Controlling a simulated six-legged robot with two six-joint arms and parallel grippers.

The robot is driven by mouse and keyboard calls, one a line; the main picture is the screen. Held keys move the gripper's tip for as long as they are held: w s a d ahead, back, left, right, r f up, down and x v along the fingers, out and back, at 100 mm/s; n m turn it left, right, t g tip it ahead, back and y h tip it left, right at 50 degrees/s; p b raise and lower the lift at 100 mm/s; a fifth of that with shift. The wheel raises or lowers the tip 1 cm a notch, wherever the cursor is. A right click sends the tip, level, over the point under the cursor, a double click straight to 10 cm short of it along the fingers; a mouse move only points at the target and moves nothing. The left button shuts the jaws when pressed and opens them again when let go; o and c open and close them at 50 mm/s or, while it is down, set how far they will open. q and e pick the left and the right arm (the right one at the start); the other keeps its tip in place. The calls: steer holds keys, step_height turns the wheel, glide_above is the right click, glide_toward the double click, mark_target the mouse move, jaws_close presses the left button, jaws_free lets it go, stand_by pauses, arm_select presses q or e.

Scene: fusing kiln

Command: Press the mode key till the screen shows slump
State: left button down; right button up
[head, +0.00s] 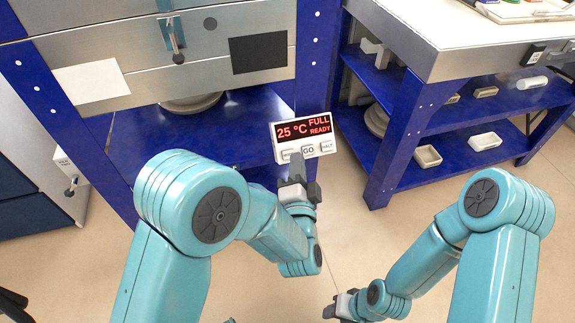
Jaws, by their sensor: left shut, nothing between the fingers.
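The controller box (275,131) is white and is at the kiln's blue front post. Its black screen (305,128) reads "25 °C", "FULL" and "READY" in red. Below it are three pale keys: the left mode key (286,155), its label partly hidden, the GO key (308,151) and the HALT key (326,147). My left gripper (296,158) is shut and empty, its tips over the lower left of the box beside the mode key. I cannot tell whether they touch it. My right gripper (338,305) is low at the bottom, away from the box; its fingers are unclear.
The steel and blue kiln (200,50) stands behind the box. A blue workbench (395,140) with a pale top (450,30) stands at the right, with small white trays (428,156) on its lower shelf. The floor between is clear.

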mark_target(288, 155)
arm_select(q)
steer(key=shift+s+d+f, duration=0.2)
steer(key=shift+s+d, duration=0.1)
steer(key=shift+d, duration=0.25)
arm_select(e)
steer(key=shift+d+f, duration=0.1)
steer(key=shift+f, duration=0.2)
arm_select(q)
steer(key=w+a+f+b, duration=0.2)
steer(key=w+f+b, duration=0.2)
steer(key=w+f, duration=0.1)
steer(key=shift+w+a+f, duration=0.15)
steer(key=shift+w+f, duration=0.1)
steer(key=shift+w, duration=0.65)
arm_select(e)
steer(key=shift+w+d+f, duration=0.1)
steer(key=shift+d+f, duration=0.05)
steer(key=shift+f, duration=0.5)
steer(key=shift+w+d+f, duration=0.1)
steer(key=shift+d+f, duration=0.05)
steer(key=shift+f, duration=0.5)
steer(key=shift+w+d+f, duration=0.1)
steer(key=shift+d+f, duration=0.05)
steer(key=shift+f, duration=0.5)
arm_select(q)
steer(key=shift+w+f+b, duration=0.25)
steer(key=shift+w+b, duration=0.05)
steer(key=shift+b, duration=0.2)
arm_select(e)
steer(key=shift+f, duration=0.4)
